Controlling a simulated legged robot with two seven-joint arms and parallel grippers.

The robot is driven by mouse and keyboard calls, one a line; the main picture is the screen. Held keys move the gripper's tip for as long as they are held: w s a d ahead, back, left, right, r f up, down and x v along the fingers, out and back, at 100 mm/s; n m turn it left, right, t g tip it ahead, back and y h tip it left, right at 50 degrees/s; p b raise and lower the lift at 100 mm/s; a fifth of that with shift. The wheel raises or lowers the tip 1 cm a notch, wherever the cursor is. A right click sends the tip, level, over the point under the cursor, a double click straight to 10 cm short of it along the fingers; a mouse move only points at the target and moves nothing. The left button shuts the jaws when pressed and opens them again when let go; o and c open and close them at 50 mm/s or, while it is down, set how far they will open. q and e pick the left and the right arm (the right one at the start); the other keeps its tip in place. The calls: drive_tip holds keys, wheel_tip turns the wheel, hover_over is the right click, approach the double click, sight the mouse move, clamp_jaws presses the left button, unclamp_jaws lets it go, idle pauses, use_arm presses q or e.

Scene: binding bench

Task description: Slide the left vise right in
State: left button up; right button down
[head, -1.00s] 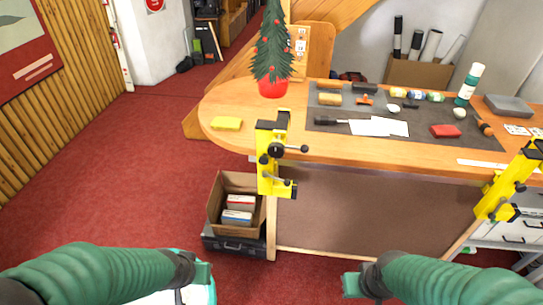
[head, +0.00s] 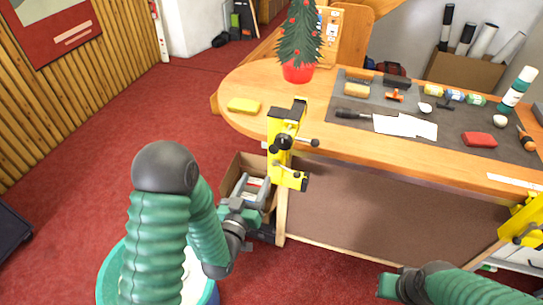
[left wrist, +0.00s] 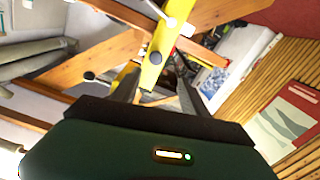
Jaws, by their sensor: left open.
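The left vise (head: 276,160) is yellow with black knobs and handles, and is clamped at the front edge of the wooden bench (head: 252,79). My left gripper (head: 253,186) is open, just left of the vise's lower part and in front of the cardboard box; in the head view it appears apart from the vise. In the left wrist view the yellow vise (left wrist: 156,62) shows between and beyond the dark open fingers (left wrist: 155,88); whether they touch it is unclear. My right gripper (head: 389,285) is low, in front of the bench; its opening is unclear.
A second yellow vise (head: 520,222) is at the right. A small tree in a red pot (head: 298,72), a yellow sponge (head: 244,105) and a grey mat with tools (head: 352,133) lie on the bench. A cardboard box (head: 232,165) is below the left vise.

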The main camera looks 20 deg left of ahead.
sight(273, 152)
use_arm(q)
drive_tip(key=w+b, duration=0.2)
drive_tip(key=w, duration=0.2)
drive_tip(key=w+b, duration=0.2)
drive_tip(key=w, duration=0.2)
drive_tip(key=w+d+b, duration=0.1)
drive_tip(key=w+b, duration=0.1)
drive_tip(key=w, duration=0.2)
drive_tip(key=shift+w, duration=0.35)
drive_tip(key=shift+w+d, duration=0.15)
drive_tip(key=shift+w, duration=0.1)
drive_tip(key=shift+d, duration=0.25)
use_arm(e)
wheel_tip(273, 152, down, 8)
drive_tip(key=d, duration=0.1)
drive_tip(key=shift+d, duration=0.15)
use_arm(q)
drive_tip(key=shift+a, duration=0.2)
drive_tip(key=c, duration=0.7)
clamp_jaws()
